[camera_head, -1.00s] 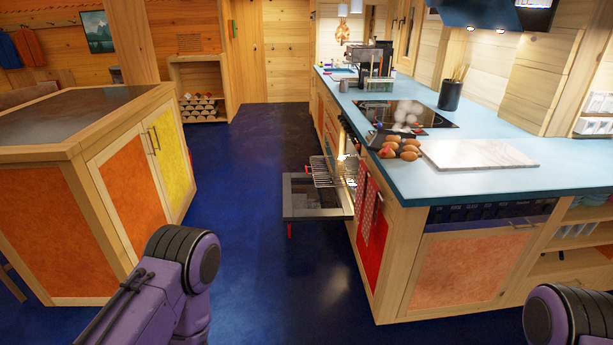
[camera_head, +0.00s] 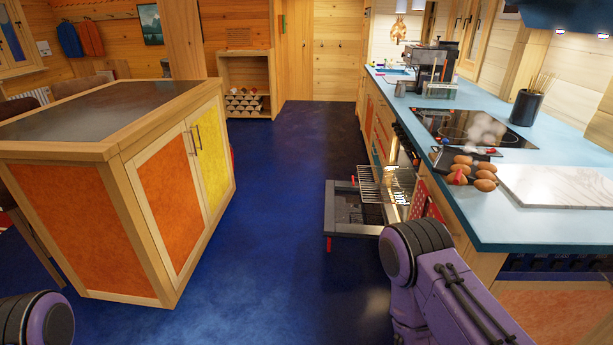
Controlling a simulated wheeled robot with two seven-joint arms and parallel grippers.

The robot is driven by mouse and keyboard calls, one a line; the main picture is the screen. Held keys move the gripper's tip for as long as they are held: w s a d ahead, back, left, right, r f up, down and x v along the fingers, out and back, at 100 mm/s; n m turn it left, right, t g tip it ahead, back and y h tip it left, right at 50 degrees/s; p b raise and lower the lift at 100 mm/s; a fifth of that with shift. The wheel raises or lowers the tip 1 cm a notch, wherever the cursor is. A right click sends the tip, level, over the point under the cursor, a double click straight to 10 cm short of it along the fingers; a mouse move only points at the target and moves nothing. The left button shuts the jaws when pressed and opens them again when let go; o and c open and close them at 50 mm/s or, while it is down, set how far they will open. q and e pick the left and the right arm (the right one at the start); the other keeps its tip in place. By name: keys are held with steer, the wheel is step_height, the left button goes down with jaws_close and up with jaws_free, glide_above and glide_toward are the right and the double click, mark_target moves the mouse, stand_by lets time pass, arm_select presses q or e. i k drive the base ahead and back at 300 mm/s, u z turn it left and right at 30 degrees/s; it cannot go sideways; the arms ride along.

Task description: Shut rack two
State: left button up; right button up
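The oven in the right-hand counter has its door (camera_head: 354,209) swung down open, low over the floor, with a red piece at its corner. A wire rack (camera_head: 378,184) sticks out of the lit oven above the door. I cannot tell which rack level it is, nor clearly whether a second rack is out. My purple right arm is in the lower right, in front of the counter, and part of my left arm is at the lower left corner. Neither gripper is in view.
An island (camera_head: 130,170) with orange and yellow doors stands on the left. The blue floor (camera_head: 270,220) between it and the oven is clear. The blue countertop (camera_head: 490,180) holds brown eggs (camera_head: 472,172), a cooktop (camera_head: 465,128) and a marble board (camera_head: 560,185).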

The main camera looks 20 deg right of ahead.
mark_target(358, 166)
steer(key=u, duration=0.25)
steer(key=i, duration=0.9)
steer(key=z, duration=0.7)
steer(key=i, duration=0.6)
steer(key=z, duration=0.55)
steer(key=i, duration=2.35)
steer(key=z, duration=0.4)
